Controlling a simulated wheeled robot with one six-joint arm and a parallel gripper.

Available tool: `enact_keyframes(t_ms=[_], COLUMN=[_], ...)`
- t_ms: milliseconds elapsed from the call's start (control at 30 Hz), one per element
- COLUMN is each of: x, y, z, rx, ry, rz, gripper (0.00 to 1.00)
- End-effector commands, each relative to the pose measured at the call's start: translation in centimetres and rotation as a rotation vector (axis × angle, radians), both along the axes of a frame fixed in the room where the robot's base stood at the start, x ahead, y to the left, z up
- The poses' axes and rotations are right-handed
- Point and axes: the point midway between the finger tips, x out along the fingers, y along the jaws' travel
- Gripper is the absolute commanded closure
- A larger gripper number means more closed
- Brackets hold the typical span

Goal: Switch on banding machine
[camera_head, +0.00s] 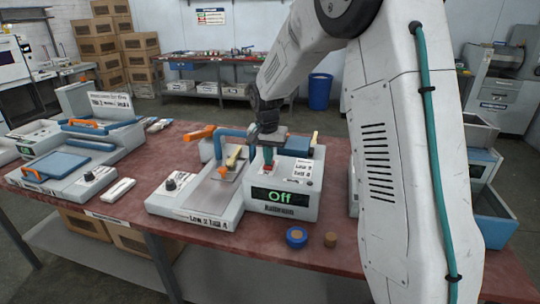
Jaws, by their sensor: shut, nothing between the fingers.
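The white machine (283,203) with a lit green display reading "Off" (280,197) stands near the middle of the red table; I take it to be the banding machine. It adjoins a grey plate section (200,197) with a black knob. My gripper (268,160) points down over the top of the machine, close to its upper face. Its fingers look shut and empty. Something small and red (268,171) shows right at the fingertips; I cannot tell whether it is a switch or touched. My gripper partly hides the machine's top.
An orange-handled lever and blue bar (230,133) rise just left of my gripper. A blue roll (296,237) and a small brown cylinder (330,239) lie in front. Another press (62,168) stands at left. Blue bins (492,216) are at right.

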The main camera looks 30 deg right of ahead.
Motion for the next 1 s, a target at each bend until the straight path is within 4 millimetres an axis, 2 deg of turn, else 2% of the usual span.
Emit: enact_keyframes(t_ms=[333, 467, 567, 900, 1000], x=[-0.2, -0.1, -0.2, -0.9, -1.2], y=[0.0, 0.1, 0.2, 0.9, 1.0], z=[0.0, 0.9, 2.6, 10.2, 11.8], rx=[0.0, 0.0, 0.0, 0.0, 0.0], ry=[0.001, -0.002, -0.004, -0.004, -0.001], rz=[-0.002, -0.002, -0.002, -0.002, -0.003], gripper=[1.0, 1.0, 1.0, 1.0, 1.0])
